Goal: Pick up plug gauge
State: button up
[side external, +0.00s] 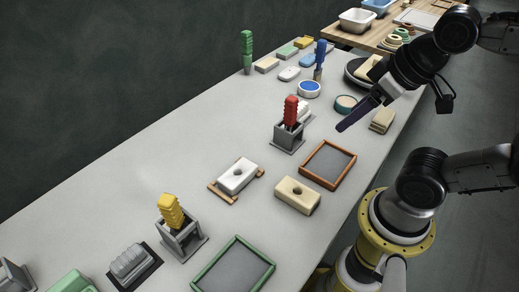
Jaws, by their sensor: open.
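Several upright tools with ribbed handles could be the plug gauge; I cannot tell which one the name means. A red-handled one (290,111) and a yellow-handled one (171,211) stand in grey holders. A green-handled one (247,50) and a blue-handled one (320,58) stand upright at the far end of the table. My gripper (342,128) is open, seen edge-on with purplish fingers. It hangs above the right side of the table, right of the red handle and apart from it. Nothing shows between its fingers.
The long grey table (125,195) also bears a white block with a hole (238,176), a cream block (298,195), a brown-framed tray (347,178), a green-framed tray (207,280) and round tubs (308,88). A wooden bench (345,38) stands beyond. The table's left middle is clear.

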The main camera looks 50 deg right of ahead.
jog(key=w+d+r+m+g, duration=0.1)
jog(key=w+d+r+m, duration=0.1)
jog(key=w+r+m, duration=0.6)
jog(key=m+g, duration=0.4)
jog(key=m, duration=0.6)
send_near(293, 98)
jog(key=shift+g, duration=0.3)
jog(key=f, duration=0.9)
jog(key=shift+w+a, duration=0.1)
jog(key=shift+w, duration=0.1)
jog(key=shift+w+f, duration=0.2)
jog(key=shift+f, duration=2.85)
grip_shut()
